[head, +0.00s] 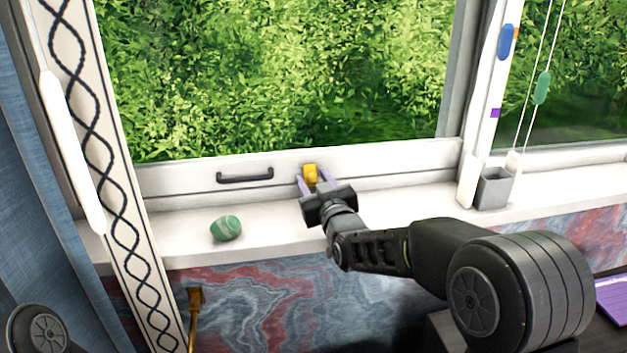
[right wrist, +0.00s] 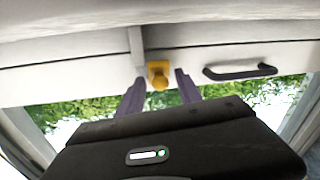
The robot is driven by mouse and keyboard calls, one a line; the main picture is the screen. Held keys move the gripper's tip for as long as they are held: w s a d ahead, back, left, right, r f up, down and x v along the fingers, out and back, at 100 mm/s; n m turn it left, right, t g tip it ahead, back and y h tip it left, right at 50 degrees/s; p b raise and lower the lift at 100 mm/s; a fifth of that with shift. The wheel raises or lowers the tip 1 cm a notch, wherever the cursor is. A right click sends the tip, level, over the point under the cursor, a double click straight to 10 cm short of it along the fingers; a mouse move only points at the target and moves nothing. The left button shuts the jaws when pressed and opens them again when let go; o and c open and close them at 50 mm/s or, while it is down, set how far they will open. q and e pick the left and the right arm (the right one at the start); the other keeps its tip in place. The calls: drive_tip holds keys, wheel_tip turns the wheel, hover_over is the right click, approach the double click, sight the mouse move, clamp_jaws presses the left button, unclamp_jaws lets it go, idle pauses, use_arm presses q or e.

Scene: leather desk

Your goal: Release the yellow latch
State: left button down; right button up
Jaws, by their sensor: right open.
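The yellow latch (head: 310,176) sits on the lower rail of the window frame, to the right of the dark handle. It also shows in the right wrist view (right wrist: 158,75), between and just beyond my fingertips. My right gripper (head: 313,182) is open, with one purple finger on each side of the latch. In the right wrist view the gripper (right wrist: 160,85) has visible gaps on both sides of the latch, and I cannot tell how deep the fingers reach around it. My left gripper is not in view.
A dark bar handle (head: 245,175) is fixed to the window rail (head: 400,165). A green striped stone (head: 226,228) lies on the white sill (head: 275,235). A grey cup (head: 493,188) stands on the sill at the right. A blue curtain (head: 35,200) hangs at the left.

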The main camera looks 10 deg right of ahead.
clamp_jaws()
idle(0.5)
drive_tip(key=shift+r, duration=0.1)
